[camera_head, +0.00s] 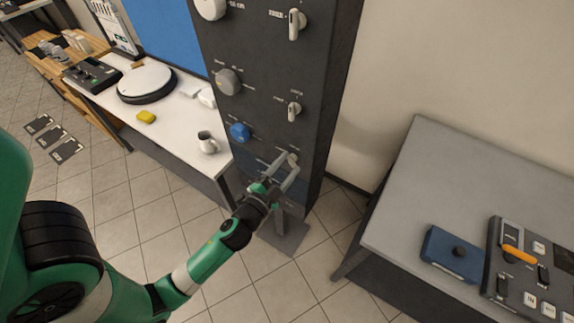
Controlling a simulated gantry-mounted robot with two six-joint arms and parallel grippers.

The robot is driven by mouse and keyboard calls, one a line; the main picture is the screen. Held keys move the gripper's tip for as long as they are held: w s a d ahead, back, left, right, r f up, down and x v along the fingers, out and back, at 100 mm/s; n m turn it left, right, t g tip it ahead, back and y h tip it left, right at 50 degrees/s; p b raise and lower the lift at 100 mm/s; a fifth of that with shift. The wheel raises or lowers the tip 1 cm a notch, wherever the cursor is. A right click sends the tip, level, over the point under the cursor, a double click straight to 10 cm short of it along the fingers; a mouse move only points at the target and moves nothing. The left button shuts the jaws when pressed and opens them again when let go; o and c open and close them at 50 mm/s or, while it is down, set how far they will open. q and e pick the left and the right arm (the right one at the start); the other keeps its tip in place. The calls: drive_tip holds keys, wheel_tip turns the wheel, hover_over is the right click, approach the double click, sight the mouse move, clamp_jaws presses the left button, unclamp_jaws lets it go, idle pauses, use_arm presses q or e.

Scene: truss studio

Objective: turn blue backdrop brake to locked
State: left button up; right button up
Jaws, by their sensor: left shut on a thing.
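A tall dark panel (262,60) carries two columns of knobs. A blue round knob (239,132) is low in its left column, and nothing touches it. My left gripper (290,166) reaches up to the lower right of the panel. Its fingers are shut on a small pale knob (293,157), which they partly hide. The labels there are too small to read, so I cannot tell the knob's setting. My right gripper is not in view.
Other knobs on the panel are a grey one (228,82) and pale lever knobs (294,110). A white table (180,120) with a mug (208,143) stands left. A grey table (440,180) with a control box (525,270) stands right.

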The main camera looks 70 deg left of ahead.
use_arm(q)
drive_tip(key=m, duration=0.4)
drive_tip(key=shift+m+p, duration=0.3)
drive_tip(key=shift+d+f+m, duration=0.1)
drive_tip(key=shift+m, duration=1.5)
drive_tip(key=o, duration=1.4)
